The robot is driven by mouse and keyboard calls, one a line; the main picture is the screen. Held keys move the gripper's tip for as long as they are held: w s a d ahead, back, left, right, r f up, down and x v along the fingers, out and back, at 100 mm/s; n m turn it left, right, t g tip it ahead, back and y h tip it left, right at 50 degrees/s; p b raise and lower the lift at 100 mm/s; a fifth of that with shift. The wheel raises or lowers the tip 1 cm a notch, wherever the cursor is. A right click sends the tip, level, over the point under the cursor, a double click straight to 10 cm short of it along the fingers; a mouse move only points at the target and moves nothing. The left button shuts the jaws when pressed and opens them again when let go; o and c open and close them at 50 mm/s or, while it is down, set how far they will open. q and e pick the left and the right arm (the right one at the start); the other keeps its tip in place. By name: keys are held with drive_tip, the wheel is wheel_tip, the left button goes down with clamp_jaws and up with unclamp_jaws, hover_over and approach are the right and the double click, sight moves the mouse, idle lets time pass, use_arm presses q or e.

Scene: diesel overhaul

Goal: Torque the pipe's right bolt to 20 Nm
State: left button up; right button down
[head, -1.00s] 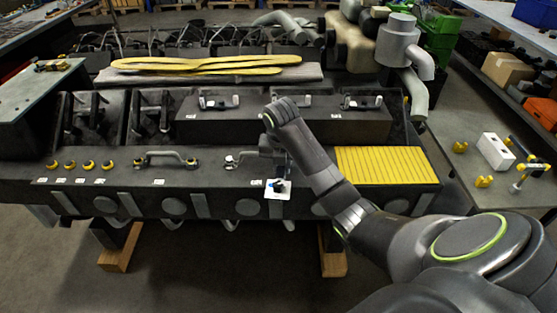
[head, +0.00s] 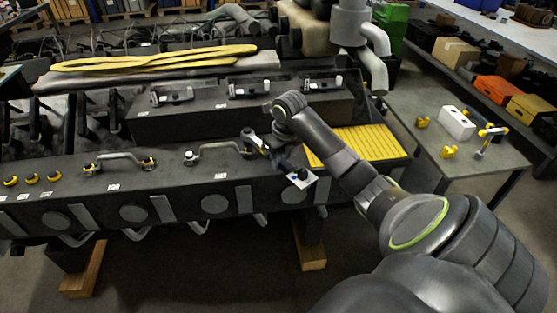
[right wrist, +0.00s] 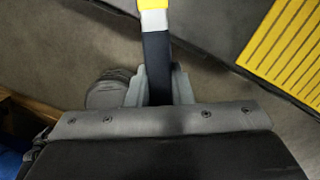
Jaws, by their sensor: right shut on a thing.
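A grey pipe (head: 217,147) lies on the front ledge of the engine block. Its left bolt end (head: 190,157) shows; its right end is close to the tool's head. My right gripper (head: 284,164) is right of the pipe, shut on the dark handle of a wrench (head: 255,141) with yellow parts. In the right wrist view the handle (right wrist: 157,62) stands between the fingers of the gripper (right wrist: 157,92), with silver and yellow beyond. I cannot tell whether the wrench touches the right bolt, and its reading is not visible. My left gripper is not in view.
A second pipe (head: 118,159) with yellow-marked ends lies to the left. A yellow ribbed mat (head: 372,143) is right of the gripper. A side table (head: 420,165) holds a white block (head: 457,123) and yellow pieces. Brackets (head: 248,90) stand on the raised step behind.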

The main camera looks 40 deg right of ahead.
drive_tip(key=shift+r, duration=0.1)
drive_tip(key=shift+f+b, duration=1.4)
drive_tip(key=shift+s, duration=0.1)
drive_tip(key=shift+a, duration=0.15)
drive_tip(key=shift+a, duration=0.15)
drive_tip(key=shift+a+p, duration=0.1)
drive_tip(key=shift+p, duration=0.2)
drive_tip(key=shift+s+a+f, duration=0.1)
drive_tip(key=shift+a, duration=0.1)
